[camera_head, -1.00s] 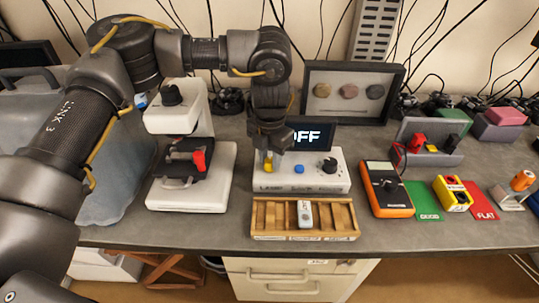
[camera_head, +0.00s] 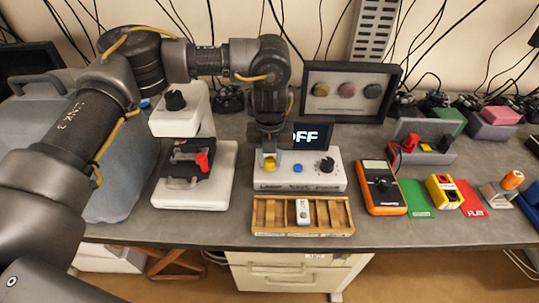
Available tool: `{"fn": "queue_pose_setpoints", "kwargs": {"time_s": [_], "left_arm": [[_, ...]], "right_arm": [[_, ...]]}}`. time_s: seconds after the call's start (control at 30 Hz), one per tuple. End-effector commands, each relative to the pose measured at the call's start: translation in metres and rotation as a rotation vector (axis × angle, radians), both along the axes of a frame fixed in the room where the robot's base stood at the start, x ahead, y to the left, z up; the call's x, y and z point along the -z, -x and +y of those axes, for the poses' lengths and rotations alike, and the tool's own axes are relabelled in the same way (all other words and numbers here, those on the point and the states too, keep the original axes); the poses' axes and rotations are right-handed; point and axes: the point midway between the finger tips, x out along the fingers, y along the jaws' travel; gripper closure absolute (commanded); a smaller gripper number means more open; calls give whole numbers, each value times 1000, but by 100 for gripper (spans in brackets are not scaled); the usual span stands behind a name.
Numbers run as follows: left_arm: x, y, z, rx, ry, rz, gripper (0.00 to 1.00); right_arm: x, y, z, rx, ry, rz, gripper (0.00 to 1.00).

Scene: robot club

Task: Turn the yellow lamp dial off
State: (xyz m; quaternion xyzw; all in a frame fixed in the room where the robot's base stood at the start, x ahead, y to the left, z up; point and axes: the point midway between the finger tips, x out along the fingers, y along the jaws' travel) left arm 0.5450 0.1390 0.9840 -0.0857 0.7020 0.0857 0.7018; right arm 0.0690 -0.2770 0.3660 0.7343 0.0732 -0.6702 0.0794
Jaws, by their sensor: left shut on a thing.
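The yellow lamp dial (camera_head: 267,164) sits at the left end of a white control box (camera_head: 310,173), which also has a blue button (camera_head: 298,168) and a black knob (camera_head: 326,165). A dark screen (camera_head: 312,135) behind the box reads "OFF", its left edge hidden by my arm. My left gripper (camera_head: 268,153) points down over the yellow dial and is shut on it; the fingertips hide the dial's upper part. My right gripper is not in view.
A wooden tray (camera_head: 272,233) with a small white device (camera_head: 303,211) lies in front of the box. A white microscope-like stand (camera_head: 222,180) is to the left. An orange multimeter (camera_head: 382,188) is to the right.

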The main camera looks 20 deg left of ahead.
Motion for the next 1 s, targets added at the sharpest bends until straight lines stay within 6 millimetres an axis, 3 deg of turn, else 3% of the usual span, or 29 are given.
{"fn": "queue_pose_setpoints", "kwargs": {"time_s": [0.53,0.57,0.7,1.0], "left_arm": [[-1,-1,0,-25,0,-3,93],[-1,-1,0,-25,0,-3,68],[-1,-1,0,-24,0,-2,50],[-1,-1,0,-22,0,-2,49]], "right_arm": [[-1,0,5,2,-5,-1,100],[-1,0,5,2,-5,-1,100],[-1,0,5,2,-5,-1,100],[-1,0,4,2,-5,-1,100]]}}
